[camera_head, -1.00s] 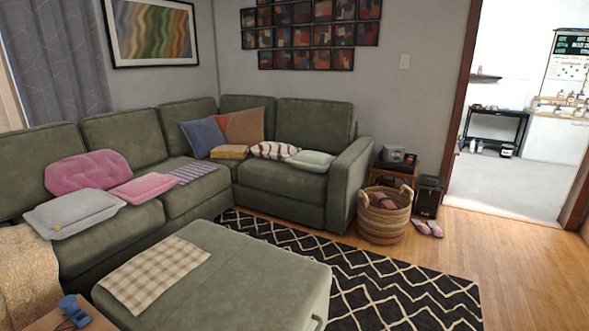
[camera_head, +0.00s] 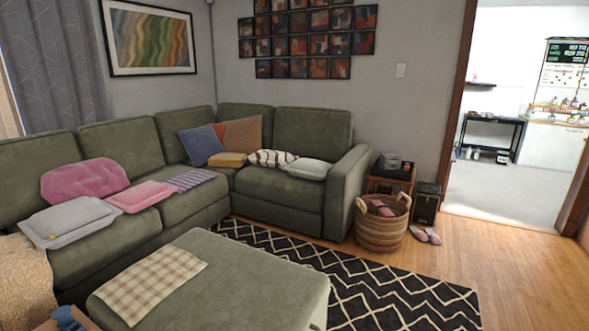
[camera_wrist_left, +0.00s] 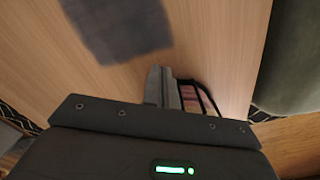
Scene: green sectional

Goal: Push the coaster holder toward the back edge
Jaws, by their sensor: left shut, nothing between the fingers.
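In the left wrist view, my left gripper (camera_wrist_left: 163,87) is shut and empty, its grey fingers together low over a light wooden surface (camera_wrist_left: 215,40). Just right of the fingers is a dark-framed holder with pinkish, striped pieces in it, which looks like the coaster holder (camera_wrist_left: 198,98). It is partly hidden behind the fingers and the gripper body. I cannot tell whether the fingers touch it. In the head view neither gripper shows, and I cannot make out the holder there.
A blurred dark grey-blue thing (camera_wrist_left: 118,28) lies on the wooden surface in the wrist view. In the head view, a blue object (camera_head: 66,318) stands at the lower left. The green ottoman (camera_head: 250,285) is right of it, and the sofa (camera_head: 110,245) is behind.

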